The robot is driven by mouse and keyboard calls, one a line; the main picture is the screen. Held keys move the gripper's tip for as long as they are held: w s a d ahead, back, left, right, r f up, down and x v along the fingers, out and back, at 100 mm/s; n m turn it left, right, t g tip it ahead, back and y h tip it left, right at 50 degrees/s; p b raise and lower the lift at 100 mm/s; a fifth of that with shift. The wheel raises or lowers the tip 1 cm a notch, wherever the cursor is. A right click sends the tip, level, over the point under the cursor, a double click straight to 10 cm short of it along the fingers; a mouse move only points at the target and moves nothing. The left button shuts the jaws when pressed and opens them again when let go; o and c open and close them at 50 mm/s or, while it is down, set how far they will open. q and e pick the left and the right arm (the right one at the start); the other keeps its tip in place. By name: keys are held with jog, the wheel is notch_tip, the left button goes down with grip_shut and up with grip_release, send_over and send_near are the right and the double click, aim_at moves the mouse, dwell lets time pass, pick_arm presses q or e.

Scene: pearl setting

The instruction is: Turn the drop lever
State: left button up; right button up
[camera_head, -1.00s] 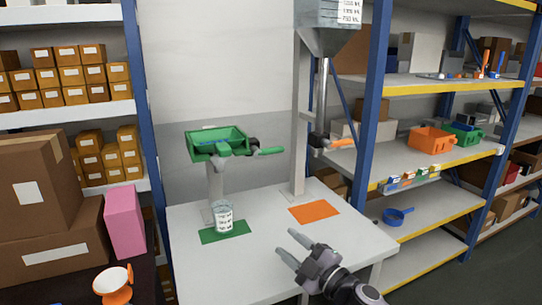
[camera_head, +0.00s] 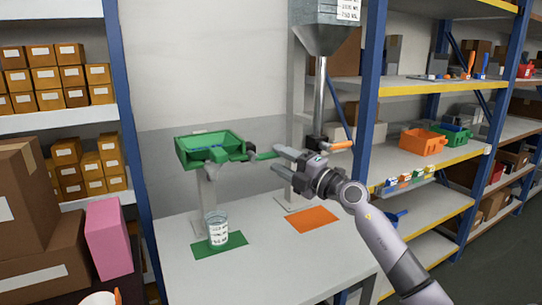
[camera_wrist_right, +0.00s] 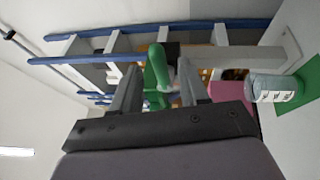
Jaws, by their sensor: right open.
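A green lever handle (camera_head: 266,155) sticks out to the right from the dark pivot of a green trough (camera_head: 212,141) on a grey post. My right gripper (camera_head: 277,161) is open, its fingertips at the free end of this handle. In the right wrist view the green handle (camera_wrist_right: 158,62) shows between the two open fingers, and I cannot tell whether they touch it. An orange lever handle (camera_head: 342,145) sits at the bottom of the hopper's pipe, just behind my right gripper. My left gripper is not in view.
A clear labelled cup (camera_head: 217,230) stands on a green mat (camera_head: 232,243) on the white table (camera_head: 270,265). An orange mat (camera_head: 305,218) lies to the right. The grey hopper (camera_head: 325,38) hangs above. Shelves with boxes and bins flank the table.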

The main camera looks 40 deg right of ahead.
aim_at(274, 157)
jog(key=shift+x, duration=1.75)
jog(key=shift+a, duration=0.1)
grip_shut()
